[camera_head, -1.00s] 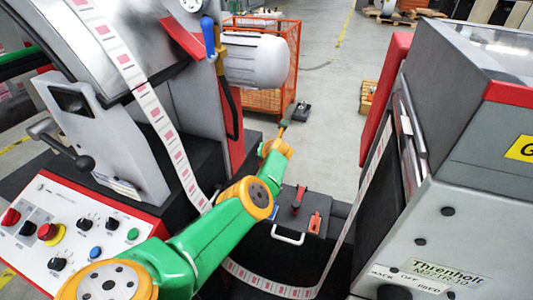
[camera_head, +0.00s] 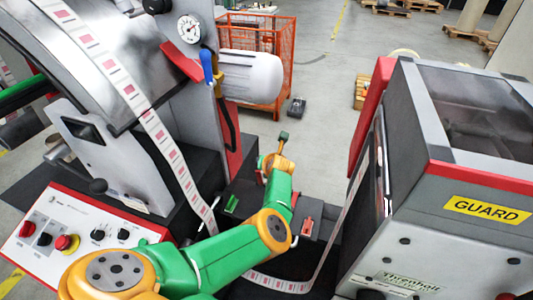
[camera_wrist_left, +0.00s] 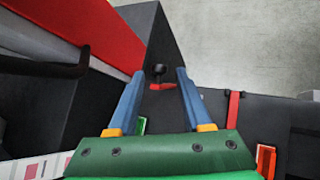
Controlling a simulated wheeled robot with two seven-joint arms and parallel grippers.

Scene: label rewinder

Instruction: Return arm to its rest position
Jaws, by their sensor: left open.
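My left arm (camera_head: 205,262), green and yellow, comes in from the bottom left of the head view and reaches over the gap between the two machines. Its gripper (camera_head: 282,143) is small there, and its fingers are hard to make out. In the left wrist view the left gripper (camera_wrist_left: 160,76) has two blue fingers apart with nothing held. A black knob with a red base (camera_wrist_left: 159,78) shows beyond the fingertips on a dark surface; I cannot tell the distance. My right gripper is not in view.
A control panel (camera_head: 70,215) and the grey rewinder stand left; the guarded machine (camera_head: 470,225) stands right. A printed label web (camera_head: 165,140) runs between them. Behind are an orange cage (camera_head: 285,65) and open floor.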

